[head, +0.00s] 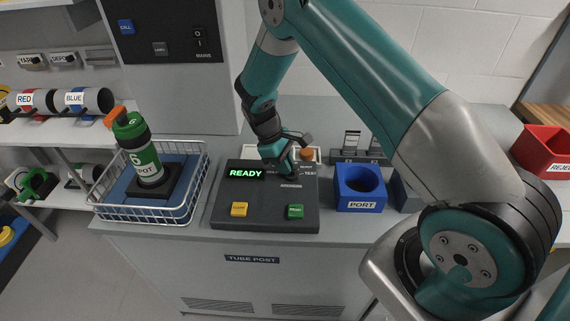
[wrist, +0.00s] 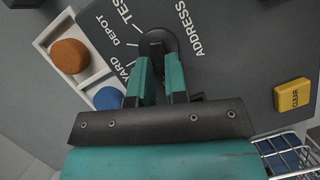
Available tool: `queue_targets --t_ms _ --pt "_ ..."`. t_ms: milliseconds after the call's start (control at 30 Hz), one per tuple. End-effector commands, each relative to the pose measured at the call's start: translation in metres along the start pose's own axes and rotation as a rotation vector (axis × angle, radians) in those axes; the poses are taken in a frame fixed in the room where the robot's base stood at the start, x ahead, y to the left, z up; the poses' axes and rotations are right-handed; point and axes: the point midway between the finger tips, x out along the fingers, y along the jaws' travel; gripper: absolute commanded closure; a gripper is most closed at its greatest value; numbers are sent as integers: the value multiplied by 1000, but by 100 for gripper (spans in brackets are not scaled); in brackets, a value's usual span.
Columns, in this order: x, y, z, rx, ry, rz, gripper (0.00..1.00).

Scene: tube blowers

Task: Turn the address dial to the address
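The address dial (wrist: 156,36) is a dark round knob on the sloped console (head: 228,209), beside the word ADDRESS. TEST, DEPOT and YARD labels with white tick marks stand around it. Its pointer is hidden, so I cannot tell its setting. My gripper (wrist: 158,62) is at the dial, its two teal fingers either side of the dial's raised grip, and looks shut on it. In the head view my gripper (head: 287,174) hides most of the dial. A green carrier (head: 137,146) marked 6 and DEPOT stands upright in the wire basket (head: 143,213), left of the console.
The console has a lit READY display (head: 245,173), a yellow CLEAR button (head: 239,209) and a green button (head: 295,211). A blue PORT block (head: 360,188) stands to the right. A small tray behind the dial holds an orange cap (wrist: 69,56) and a blue cap (wrist: 108,98).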

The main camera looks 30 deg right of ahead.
Motion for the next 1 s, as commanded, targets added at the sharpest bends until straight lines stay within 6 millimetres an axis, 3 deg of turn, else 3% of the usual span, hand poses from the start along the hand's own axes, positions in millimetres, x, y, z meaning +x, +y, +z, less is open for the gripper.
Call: queue_targets --t_ms 33,100,400,533,667,1000 --pt "-1 0 -1 -5 4 1 77" --pt "-1 0 -1 -4 3 0 61" --pt "-1 0 -1 -1 2 0 61" --pt "-11 0 -2 -1 3 2 61" --pt "-34 0 -2 0 6 4 61" --pt "-122 -1 -2 -2 8 3 61"
